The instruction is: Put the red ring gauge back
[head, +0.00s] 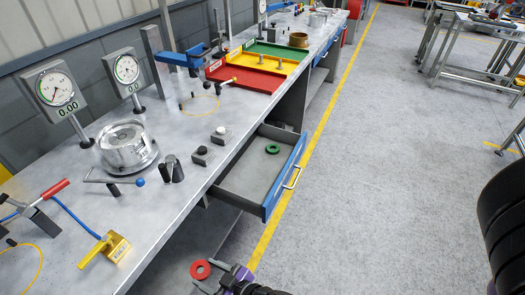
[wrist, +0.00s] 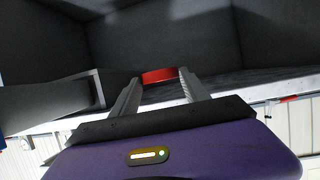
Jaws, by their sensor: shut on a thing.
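The red ring gauge (head: 200,270) shows at the bottom of the head view, beside the bench and low in the picture. My gripper (head: 209,277) is shut on it. In the wrist view the red ring gauge (wrist: 160,75) sits between the two finger ends of my gripper (wrist: 160,82), seen nearly edge-on. An open drawer (head: 240,180) with a blue front juts out from the bench. A green ring gauge (head: 272,148) lies in it towards the right, and the rest of its visible floor is bare.
The grey bench top (head: 190,125) carries dial gauges (head: 55,88), a round metal fixture (head: 126,147), a yellow block (head: 117,247) and red, yellow and green trays (head: 244,76). The drawer handle (head: 292,177) sticks out over the aisle. The grey floor (head: 390,180) to the right is clear.

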